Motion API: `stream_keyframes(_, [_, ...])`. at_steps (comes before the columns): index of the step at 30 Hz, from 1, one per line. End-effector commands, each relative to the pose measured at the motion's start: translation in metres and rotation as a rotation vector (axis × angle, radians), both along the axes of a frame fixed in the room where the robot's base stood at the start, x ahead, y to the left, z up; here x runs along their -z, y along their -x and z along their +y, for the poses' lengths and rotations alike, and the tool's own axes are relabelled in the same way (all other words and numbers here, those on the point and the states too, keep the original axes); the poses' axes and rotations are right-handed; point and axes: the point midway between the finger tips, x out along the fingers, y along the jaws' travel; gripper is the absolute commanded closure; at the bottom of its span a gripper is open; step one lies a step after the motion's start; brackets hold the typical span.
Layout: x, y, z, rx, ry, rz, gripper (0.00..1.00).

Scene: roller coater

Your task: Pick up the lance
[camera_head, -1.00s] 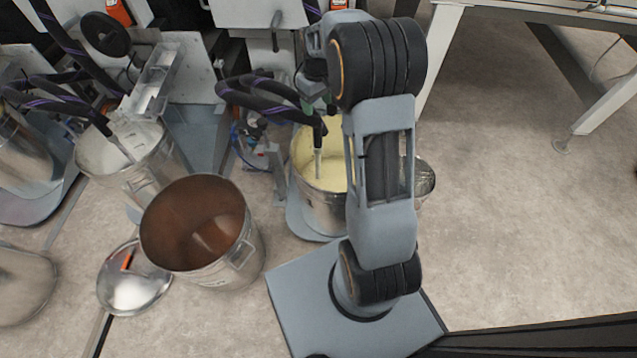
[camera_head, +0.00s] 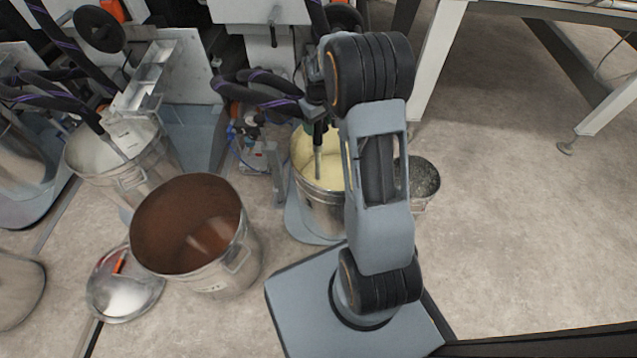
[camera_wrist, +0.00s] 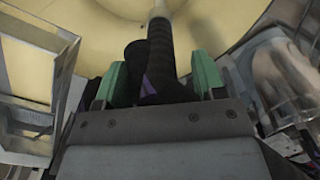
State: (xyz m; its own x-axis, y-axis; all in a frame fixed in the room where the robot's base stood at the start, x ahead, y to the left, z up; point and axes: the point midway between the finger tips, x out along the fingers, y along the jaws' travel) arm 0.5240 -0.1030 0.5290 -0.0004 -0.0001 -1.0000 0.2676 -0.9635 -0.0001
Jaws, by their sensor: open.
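The lance (camera_head: 318,160) stands nearly upright in a pot of yellow liquid (camera_head: 332,193). A black hose runs up and back from its top. In the wrist view the lance (camera_wrist: 160,48) has a dark grip and a pale metal tube above it in the picture, against the yellow liquid. My gripper (camera_wrist: 158,80) is open, with one green finger on each side of the dark grip and hose. A small gap shows on the right; contact on the left cannot be told. In the head view my arm hides most of the gripper.
A large pot with brown residue (camera_head: 190,222) stands left of my base, with a lid (camera_head: 125,285) on the floor. Another pot with pale liquid (camera_head: 103,150) holds a second lance. A small bucket (camera_head: 424,180) stands behind my arm. Floor at right is clear up to a table leg (camera_head: 436,60).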

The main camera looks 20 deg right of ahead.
Motion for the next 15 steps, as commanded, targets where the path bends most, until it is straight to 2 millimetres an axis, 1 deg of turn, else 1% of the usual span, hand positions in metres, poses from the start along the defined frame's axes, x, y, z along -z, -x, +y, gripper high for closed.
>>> stream_keyframes(6, [0.0004, -0.0002, 0.0001, 0.000, 0.000, 0.000, 0.37])
stream_keyframes(15, [0.0002, -0.0002, 0.0001, 0.000, 0.000, 0.000, 0.66])
